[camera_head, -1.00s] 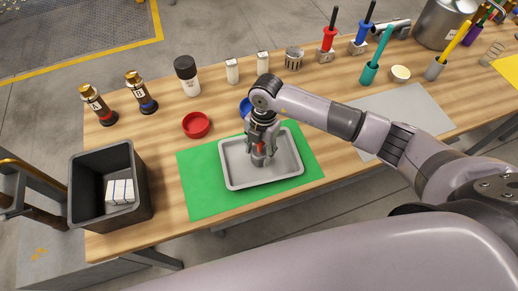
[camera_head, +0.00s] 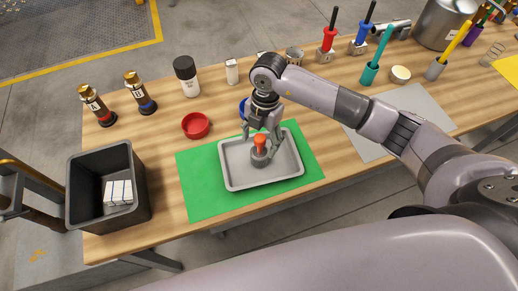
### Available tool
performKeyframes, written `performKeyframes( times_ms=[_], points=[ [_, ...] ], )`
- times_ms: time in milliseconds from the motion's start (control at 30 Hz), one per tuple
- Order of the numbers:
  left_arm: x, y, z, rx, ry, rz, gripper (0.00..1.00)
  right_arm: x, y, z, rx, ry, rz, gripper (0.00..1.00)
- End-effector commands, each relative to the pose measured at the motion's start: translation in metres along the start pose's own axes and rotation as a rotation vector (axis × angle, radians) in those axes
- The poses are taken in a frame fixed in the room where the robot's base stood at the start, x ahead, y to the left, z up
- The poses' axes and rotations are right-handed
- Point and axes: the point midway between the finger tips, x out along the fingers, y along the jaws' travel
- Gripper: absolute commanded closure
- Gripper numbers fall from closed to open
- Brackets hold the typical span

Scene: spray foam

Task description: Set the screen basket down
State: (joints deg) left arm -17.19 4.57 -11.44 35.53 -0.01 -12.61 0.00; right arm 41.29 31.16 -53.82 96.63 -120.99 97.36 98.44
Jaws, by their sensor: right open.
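A small grey piece with an orange-red top (camera_head: 259,145), which I take to be the screen basket, stands upright in the grey metal tray (camera_head: 232,180). The tray lies on the green mat (camera_head: 196,195). My right gripper (camera_head: 262,130) is open just above and behind the piece, its fingers spread to either side. It looks clear of the piece, though contact is hard to judge at this size. My left gripper is not in view.
A red dish (camera_head: 196,125) and a partly hidden blue dish (camera_head: 244,107) sit behind the mat. A black bin (camera_head: 142,190) holding a white block stands at left. Bottles and holders line the back edge. A grey sheet (camera_head: 422,100) lies bare at right.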

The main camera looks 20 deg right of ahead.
Motion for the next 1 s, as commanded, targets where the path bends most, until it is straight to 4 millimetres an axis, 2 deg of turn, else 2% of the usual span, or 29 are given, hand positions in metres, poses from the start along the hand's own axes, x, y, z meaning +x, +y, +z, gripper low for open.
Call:
performKeyframes(
  times_ms=[200, 400, 1000],
  points=[
    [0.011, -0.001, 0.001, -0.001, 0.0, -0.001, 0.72, -0.044, 0.0, 0.001, -0.001, -0.004, 0.002, 0.34],
    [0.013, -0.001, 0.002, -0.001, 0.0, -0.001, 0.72, -0.066, 0.0, 0.0, 0.0, -0.001, 0.0, 0.34],
    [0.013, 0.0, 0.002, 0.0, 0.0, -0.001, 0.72, -0.07, -0.001, 0.0, 0.0, 0.0, -0.002, 0.34]
  ],
)
